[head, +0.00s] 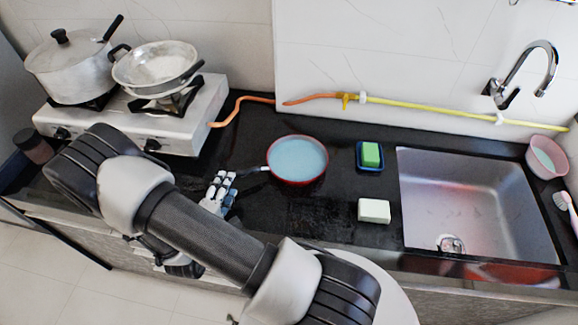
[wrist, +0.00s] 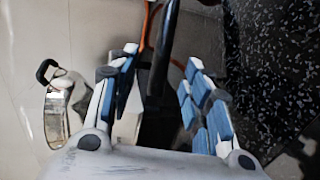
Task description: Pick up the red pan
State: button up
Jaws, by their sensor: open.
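The red pan (head: 297,182) sits on the dark counter in the middle of the head view, with a pale blue-grey inside. Its dark handle (head: 252,169) points left toward my gripper. My gripper (head: 227,183) is open at the left of the pan, close to the handle's end. In the wrist view, a dark bar that looks like the handle (wrist: 168,40) runs down between the open blue-padded fingers of my gripper (wrist: 161,56). I see no clear contact between fingers and handle. The pan's bowl is not visible in the wrist view.
A white stove (head: 190,128) with a lidded pot (head: 80,72) and a metal pan (head: 155,68) stands at left. A green sponge in a blue dish (head: 370,155), a white block (head: 374,211) and the sink (head: 470,205) lie right. An orange hose (head: 240,106) runs behind.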

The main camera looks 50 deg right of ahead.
jog(key=x, duration=0.2)
jog(key=b+x, duration=0.1)
jog(key=x, duration=0.1)
jog(key=shift+s+d+f, duration=0.15)
jog(key=shift+s+d, duration=0.05)
jog(key=shift+s, duration=0.15)
jog(key=shift+w+d, duration=0.2)
grip_shut()
dwell(0.3)
